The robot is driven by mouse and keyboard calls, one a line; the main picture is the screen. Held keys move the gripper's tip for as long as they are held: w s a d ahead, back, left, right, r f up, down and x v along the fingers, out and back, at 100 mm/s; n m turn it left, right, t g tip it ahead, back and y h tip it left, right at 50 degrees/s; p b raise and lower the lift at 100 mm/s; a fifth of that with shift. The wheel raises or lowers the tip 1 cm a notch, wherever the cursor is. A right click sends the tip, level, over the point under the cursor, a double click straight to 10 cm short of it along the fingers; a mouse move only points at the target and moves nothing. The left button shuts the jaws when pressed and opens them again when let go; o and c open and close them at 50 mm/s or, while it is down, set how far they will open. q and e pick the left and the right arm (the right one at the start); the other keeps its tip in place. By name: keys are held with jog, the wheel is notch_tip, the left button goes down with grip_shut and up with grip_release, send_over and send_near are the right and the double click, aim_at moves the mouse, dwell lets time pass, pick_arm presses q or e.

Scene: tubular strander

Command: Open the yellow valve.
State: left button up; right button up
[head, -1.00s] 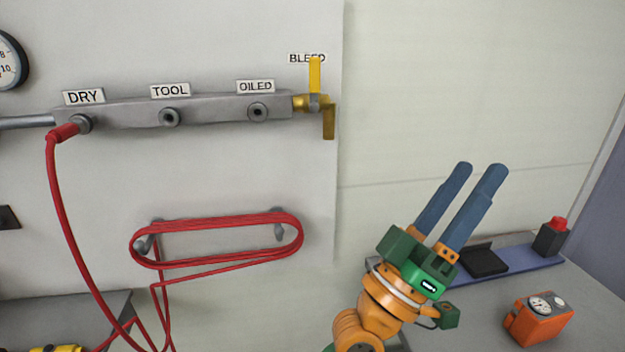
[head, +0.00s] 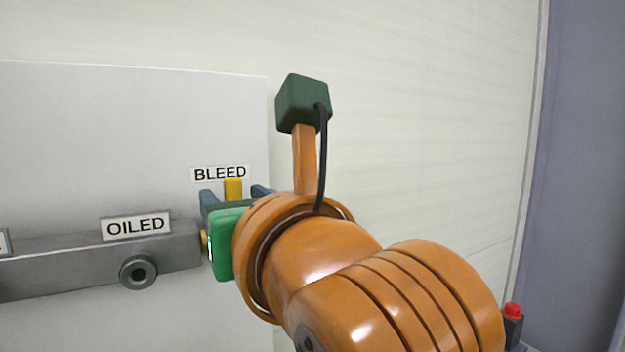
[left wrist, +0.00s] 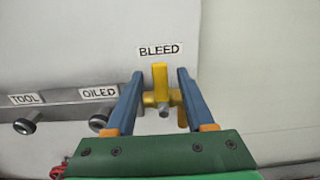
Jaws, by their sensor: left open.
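The yellow valve (head: 233,188) is at the right end of the grey manifold, under the BLEED label. In the head view only the top of its handle and a sliver of its body show; my left gripper hides the rest. In the left wrist view the valve's handle (left wrist: 160,77) stands upright, with the yellow body and a grey bolt below it. My left gripper (head: 233,193) is open, with its blue fingers on either side of the valve. The fingers (left wrist: 160,75) look apart from the handle. My right gripper is not in view.
The grey manifold (head: 60,264) runs left from the valve on the wall panel, with an OILED port (head: 138,271). A TOOL port (left wrist: 26,126) shows further left. A black box with a red top (head: 513,325) is at lower right. The wall right of the valve is bare.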

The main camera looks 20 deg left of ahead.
aim_at(232, 188)
pick_arm(q)
jog(key=shift+w+r, duration=0.1)
jog(key=shift+r, duration=0.1)
jog(key=shift+w+a+r+p, duration=0.3)
jog(key=shift+w+a+p, duration=0.3)
jog(key=shift+p, duration=0.25)
jog(key=x, duration=0.3)
jog(key=shift+a+f, duration=0.3)
jog(key=shift+d, duration=0.1)
jog(key=shift+c, duration=0.2)
jog(key=shift+s+d+r, duration=0.1)
jog(key=shift+s+d, duration=0.05)
jog(key=c, duration=0.4)
grip_shut()
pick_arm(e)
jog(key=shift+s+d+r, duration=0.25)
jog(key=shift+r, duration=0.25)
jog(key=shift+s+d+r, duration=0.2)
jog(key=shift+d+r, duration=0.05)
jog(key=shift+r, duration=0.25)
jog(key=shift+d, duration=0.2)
